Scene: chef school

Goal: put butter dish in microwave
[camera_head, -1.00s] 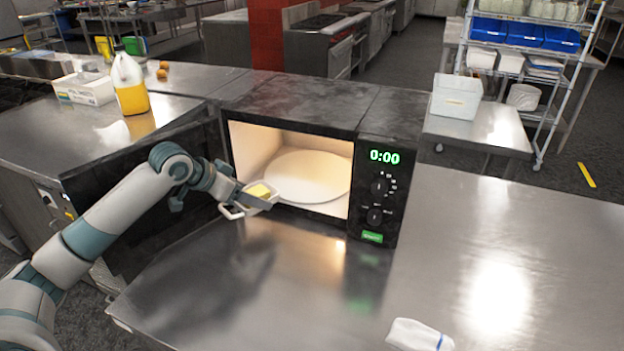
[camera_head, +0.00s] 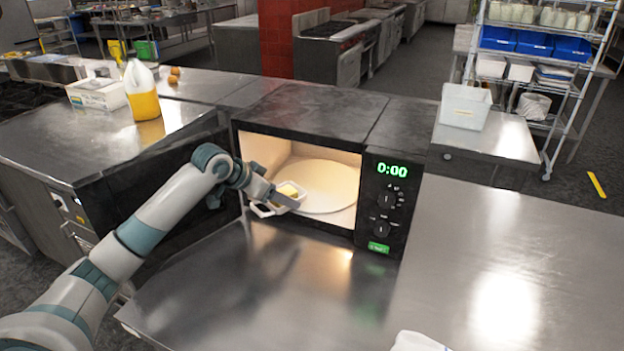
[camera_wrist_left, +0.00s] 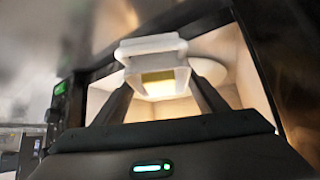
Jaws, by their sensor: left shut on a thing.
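The butter dish (camera_head: 262,210) is a white dish with a handle and yellow butter (camera_head: 288,191) on it. My left gripper (camera_head: 279,199) is shut on the dish and holds it at the microwave's opening, in front of the plate. The microwave (camera_head: 305,117) stands on the steel counter with its door (camera_head: 165,200) swung open to the left. Its lit cavity holds a round pale plate (camera_head: 330,185). In the left wrist view the dish (camera_wrist_left: 152,46) sits between the fingers, with the lit cavity behind it.
The microwave's control panel (camera_head: 388,205) shows 0:00. A jug of yellow liquid (camera_head: 142,95) and a white box (camera_head: 98,93) stand on the counter at the left. A white container (camera_head: 465,106) stands at the right.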

